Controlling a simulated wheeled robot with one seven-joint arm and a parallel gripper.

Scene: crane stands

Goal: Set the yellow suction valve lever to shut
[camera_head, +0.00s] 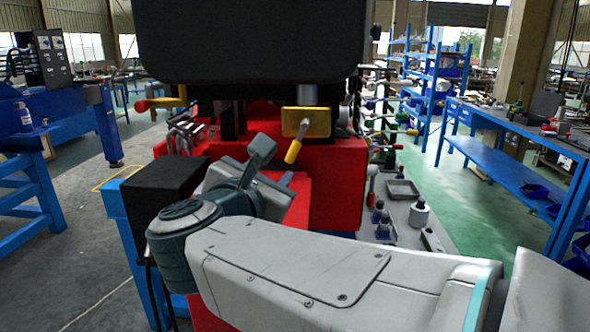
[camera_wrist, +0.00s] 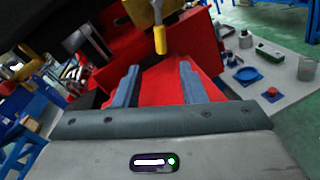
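A yellow lever (camera_head: 293,151) hangs down and slightly left from a brass-coloured valve block (camera_head: 318,123) on the front of the red machine. In the wrist view the yellow lever (camera_wrist: 160,40) points down, above and between my two fingers. My gripper (camera_head: 274,162) is just below and left of the lever. In the wrist view my gripper (camera_wrist: 159,68) is open, with nothing between its fingers. The fingertips appear short of the lever, with no contact visible.
The red machine body (camera_head: 335,180) lies behind and below the fingers. A large black panel (camera_head: 250,40) overhangs above. A red-ended handle (camera_head: 143,105) sticks out at left. A grey bench (camera_head: 420,190) with small parts stands at right. Blue workbenches flank the aisle.

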